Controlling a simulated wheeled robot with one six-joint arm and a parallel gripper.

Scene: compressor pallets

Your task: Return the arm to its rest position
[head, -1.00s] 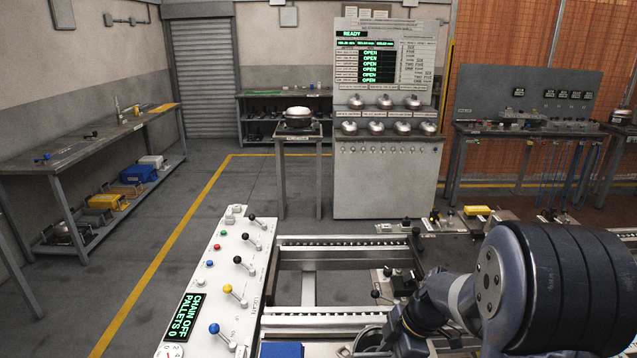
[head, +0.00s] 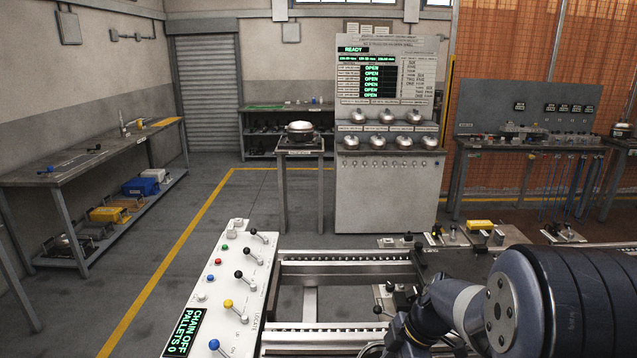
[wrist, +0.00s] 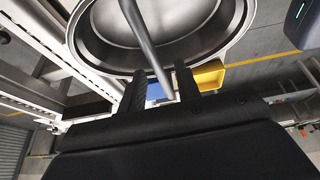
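My arm (head: 440,310) shows at the lower right of the head view, reaching down past the bottom edge; my gripper is hidden there. In the wrist view my gripper (wrist: 162,92) has its two black fingers apart. A grey rod (wrist: 143,35) crosses in front of a round metal dish (wrist: 82,50) and runs down toward the gap between the fingers. The rod does not visibly touch both fingers. I cannot tell its depth.
A white control panel (head: 236,262) with coloured levers stands left of the rail frame (head: 340,255). A yellow block (wrist: 208,76) shows beside the fingers in the wrist view. A grey cabinet (head: 385,195) stands behind. The floor left of the panel is clear.

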